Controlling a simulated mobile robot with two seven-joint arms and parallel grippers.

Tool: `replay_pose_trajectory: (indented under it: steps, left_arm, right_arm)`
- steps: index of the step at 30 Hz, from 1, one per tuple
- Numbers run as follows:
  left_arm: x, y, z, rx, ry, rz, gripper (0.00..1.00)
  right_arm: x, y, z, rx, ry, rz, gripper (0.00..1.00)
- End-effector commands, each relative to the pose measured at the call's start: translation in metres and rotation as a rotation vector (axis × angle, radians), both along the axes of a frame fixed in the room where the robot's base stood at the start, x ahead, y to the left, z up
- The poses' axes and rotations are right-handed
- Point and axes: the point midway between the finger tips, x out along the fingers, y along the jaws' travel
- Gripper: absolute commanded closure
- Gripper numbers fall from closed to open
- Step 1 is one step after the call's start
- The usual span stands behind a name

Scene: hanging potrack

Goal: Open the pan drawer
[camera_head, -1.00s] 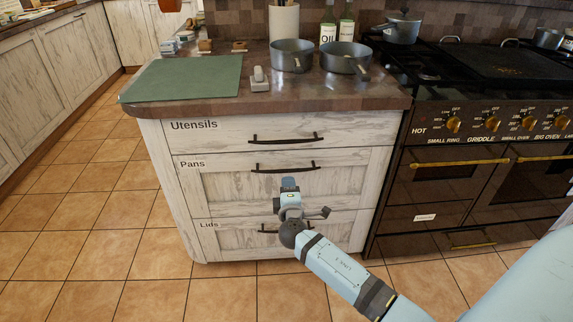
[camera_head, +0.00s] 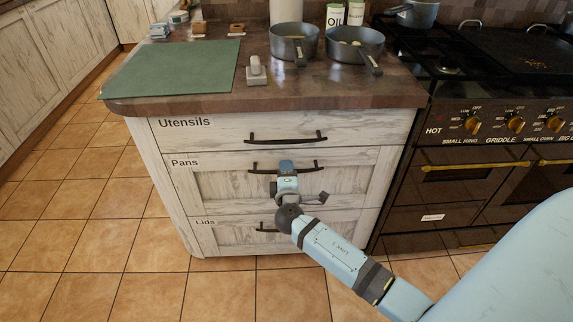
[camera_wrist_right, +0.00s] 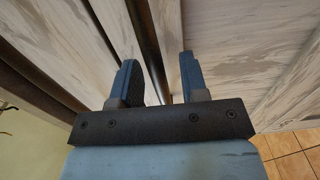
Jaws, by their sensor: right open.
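The pan drawer (camera_head: 226,187) is the middle front of a whitewashed wooden cabinet, labelled "Pans", and it is closed. Its dark bar handle (camera_head: 259,171) runs across the upper part of the front. My right gripper (camera_head: 286,166) is at the middle of this handle and hides that part of it. In the right wrist view my right gripper (camera_wrist_right: 163,80) is open, and a dark bar, seemingly the handle (camera_wrist_right: 144,38), passes between its two fingers. I cannot tell whether they touch it. My left gripper is not in view.
The utensils drawer (camera_head: 215,133) above and the lids drawer (camera_head: 228,233) below are closed. Two pans (camera_head: 292,42) (camera_head: 352,46) stand on the countertop, with a green mat (camera_head: 175,68) to the left. A black stove (camera_head: 450,180) stands right of the cabinet. Tiled floor (camera_head: 100,220) at left is clear.

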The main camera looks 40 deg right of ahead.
Motion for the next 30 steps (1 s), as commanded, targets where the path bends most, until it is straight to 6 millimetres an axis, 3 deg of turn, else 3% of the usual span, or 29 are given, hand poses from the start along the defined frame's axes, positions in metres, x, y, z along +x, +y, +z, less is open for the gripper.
replay_pose_trajectory:
  steps: [10, 15, 16, 30]
  left_arm:
    - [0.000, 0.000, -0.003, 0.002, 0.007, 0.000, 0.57]
    - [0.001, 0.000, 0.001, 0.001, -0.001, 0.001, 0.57]
    - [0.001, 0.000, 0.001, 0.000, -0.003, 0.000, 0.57]
    - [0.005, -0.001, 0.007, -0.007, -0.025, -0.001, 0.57]
  right_arm:
    - [-0.001, 0.001, 0.000, 0.000, 0.000, -0.001, 0.60]
    - [-0.001, 0.001, 0.000, 0.000, 0.000, -0.001, 0.99]
    - [-0.001, 0.001, 0.000, -0.001, 0.001, -0.001, 1.00]
    - [-0.007, 0.005, -0.002, 0.000, 0.002, -0.001, 1.00]
